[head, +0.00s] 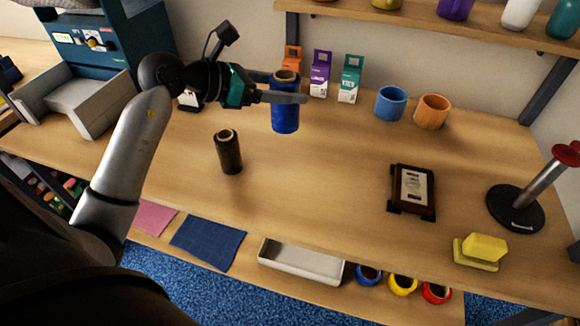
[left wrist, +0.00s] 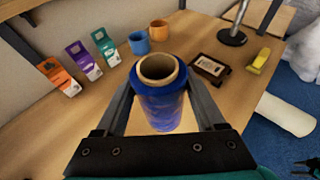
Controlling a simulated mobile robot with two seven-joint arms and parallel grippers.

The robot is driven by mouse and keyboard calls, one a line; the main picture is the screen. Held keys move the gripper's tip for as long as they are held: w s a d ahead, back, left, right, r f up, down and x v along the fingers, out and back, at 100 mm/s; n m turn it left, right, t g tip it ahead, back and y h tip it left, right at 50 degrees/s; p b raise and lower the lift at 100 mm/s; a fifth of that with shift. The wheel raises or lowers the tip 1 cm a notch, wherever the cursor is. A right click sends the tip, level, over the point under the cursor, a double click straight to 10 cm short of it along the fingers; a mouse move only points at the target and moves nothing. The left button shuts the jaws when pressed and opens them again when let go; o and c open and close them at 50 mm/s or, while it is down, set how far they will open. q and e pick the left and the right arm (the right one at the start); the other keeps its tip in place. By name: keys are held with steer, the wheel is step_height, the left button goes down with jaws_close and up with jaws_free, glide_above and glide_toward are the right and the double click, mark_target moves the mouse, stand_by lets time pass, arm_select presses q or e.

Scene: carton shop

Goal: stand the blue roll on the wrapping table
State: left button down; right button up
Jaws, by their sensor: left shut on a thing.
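The blue roll (head: 285,117) is upright in the head view, with a tan cardboard core at its top. It also shows large in the left wrist view (left wrist: 160,107), between the two fingers. My left gripper (head: 285,97) is shut on the blue roll near its upper part. The wrapping table (head: 310,190) is the wooden top under it. I cannot tell whether the roll's base touches the table. A dark roll (head: 229,152) stands on the table, to the left of and nearer than the blue roll.
Several small cartons, including a purple one (head: 320,74), stand behind the blue roll. A blue cup (head: 390,103) and an orange cup (head: 432,111) are to the right. A framed plaque (head: 411,191), a round-based stand (head: 515,208) and a yellow block (head: 481,251) lie farther right. The middle is clear.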

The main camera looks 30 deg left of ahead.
arm_select(q)
steer(key=shift+f+b, duration=1.5)
steer(key=shift+f, duration=7.3)
steer(key=shift+f, duration=0.2)
jaws_free()
steer(key=shift+r, duration=0.1)
steer(key=shift+s+a+r, duration=0.1)
steer(key=shift+s+r, duration=0.05)
steer(key=shift+s, duration=0.05)
steer(key=v, duration=1.1)
steer(key=shift+s, duration=0.25)
steer(key=shift+a, duration=0.1)
